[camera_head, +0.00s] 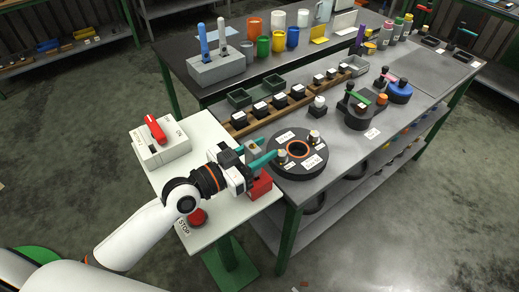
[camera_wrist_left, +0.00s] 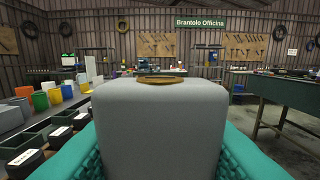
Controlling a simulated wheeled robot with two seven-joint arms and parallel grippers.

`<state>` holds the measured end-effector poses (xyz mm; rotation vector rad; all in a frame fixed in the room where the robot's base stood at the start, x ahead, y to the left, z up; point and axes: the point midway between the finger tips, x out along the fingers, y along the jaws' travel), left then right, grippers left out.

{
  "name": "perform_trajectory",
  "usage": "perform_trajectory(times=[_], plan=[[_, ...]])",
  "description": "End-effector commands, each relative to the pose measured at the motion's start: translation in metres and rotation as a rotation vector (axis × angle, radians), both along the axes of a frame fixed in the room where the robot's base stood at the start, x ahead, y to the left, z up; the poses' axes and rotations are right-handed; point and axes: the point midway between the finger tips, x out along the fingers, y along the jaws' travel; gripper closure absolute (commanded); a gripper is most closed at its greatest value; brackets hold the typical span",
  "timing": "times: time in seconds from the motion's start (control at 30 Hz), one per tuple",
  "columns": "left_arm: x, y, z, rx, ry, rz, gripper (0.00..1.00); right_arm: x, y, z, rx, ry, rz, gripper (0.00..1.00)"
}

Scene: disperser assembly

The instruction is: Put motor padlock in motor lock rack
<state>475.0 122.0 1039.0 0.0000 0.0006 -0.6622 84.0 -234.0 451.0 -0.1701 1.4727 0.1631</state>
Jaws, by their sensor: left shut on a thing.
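My left gripper (camera_head: 258,156) has teal fingers and is shut on a grey block with rounded edges, which I take for the motor padlock. In the left wrist view the block (camera_wrist_left: 160,128) fills the space between the teal fingers, with a brass ring on its top. The gripper is above the right edge of the white stand, over a red block (camera_head: 260,186) and left of the round black fixture. A wooden rack (camera_head: 240,125) with several black, white-labelled blocks runs along the table; I cannot tell whether it is the motor lock rack. My right gripper is out of view.
The round black fixture (camera_head: 292,170) with an orange ring stands at the table's near corner. A white switch box (camera_head: 160,147) with a red lever and a red stop button (camera_head: 196,217) are on the white stand. Cups and a grey holder (camera_head: 216,68) stand behind.

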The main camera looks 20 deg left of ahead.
Motion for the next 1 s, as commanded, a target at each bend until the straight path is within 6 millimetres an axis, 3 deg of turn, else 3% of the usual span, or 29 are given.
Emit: perform_trajectory(times=[1.0], plan=[[0.0,0.0,-0.02,0.0,0.001,-0.001,0.9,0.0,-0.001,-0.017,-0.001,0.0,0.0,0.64]])
